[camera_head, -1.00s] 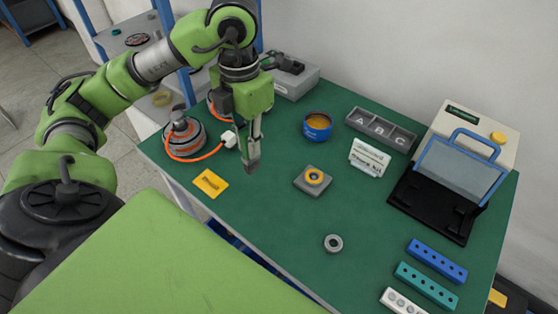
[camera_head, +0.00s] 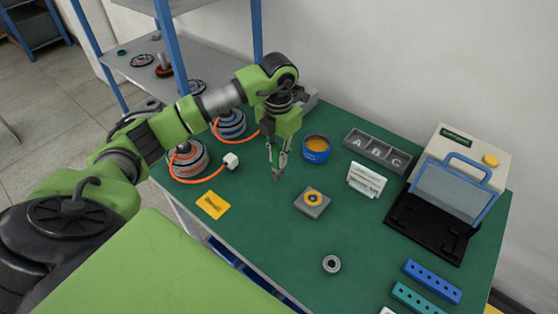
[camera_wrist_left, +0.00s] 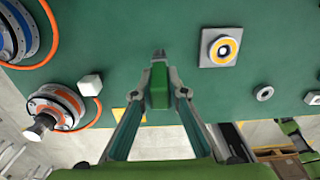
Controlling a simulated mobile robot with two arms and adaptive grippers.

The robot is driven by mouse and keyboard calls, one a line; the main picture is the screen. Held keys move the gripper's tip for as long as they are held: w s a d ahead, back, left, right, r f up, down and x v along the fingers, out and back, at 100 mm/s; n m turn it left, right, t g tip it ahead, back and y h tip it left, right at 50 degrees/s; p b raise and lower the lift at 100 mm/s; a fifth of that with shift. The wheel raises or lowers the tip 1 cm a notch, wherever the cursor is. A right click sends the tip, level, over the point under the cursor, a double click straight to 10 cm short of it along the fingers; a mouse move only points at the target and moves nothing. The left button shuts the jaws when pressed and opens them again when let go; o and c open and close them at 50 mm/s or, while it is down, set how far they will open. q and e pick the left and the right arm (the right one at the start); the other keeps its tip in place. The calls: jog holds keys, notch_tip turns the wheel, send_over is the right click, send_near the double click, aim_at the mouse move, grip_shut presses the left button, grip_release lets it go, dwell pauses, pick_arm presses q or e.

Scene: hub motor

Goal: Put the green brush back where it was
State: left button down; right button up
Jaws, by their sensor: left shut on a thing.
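My left gripper (camera_head: 278,168) is shut on the green brush (camera_wrist_left: 160,86). In the left wrist view the brush is a small green block with a dark grey tip between the two fingers (camera_wrist_left: 160,98). The gripper holds it over the green table (camera_head: 270,220), tip downward. In the head view it is left of the grey block with a yellow ring (camera_head: 312,202) and in front of the blue round tin (camera_head: 317,149). Whether the brush touches the table cannot be told. My right gripper is not in view.
Hub motors (camera_head: 187,161) with orange cables and a white connector (camera_head: 231,161) stand at the left. A yellow card (camera_head: 213,205) lies in front. A grey A-B-C tray (camera_head: 375,152), white sign (camera_head: 366,181) and machine with a blue-framed cover (camera_head: 455,175) stand rightward. The middle front is mostly clear.

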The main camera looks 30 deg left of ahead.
pick_arm(q)
jog(key=shift+w+f, duration=0.2)
jog(key=shift+f, duration=0.05)
notch_tip(320, 180, down, 2)
jog(key=shift+f+p, duration=0.15)
jog(key=shift+p, duration=0.7)
jog(key=shift+f, duration=0.35)
jog(key=shift+a, duration=0.1)
jog(key=shift+f, duration=0.1)
jog(key=shift+f+b, duration=0.15)
jog(key=shift+b, duration=0.15)
jog(key=c, duration=2)
grip_release()
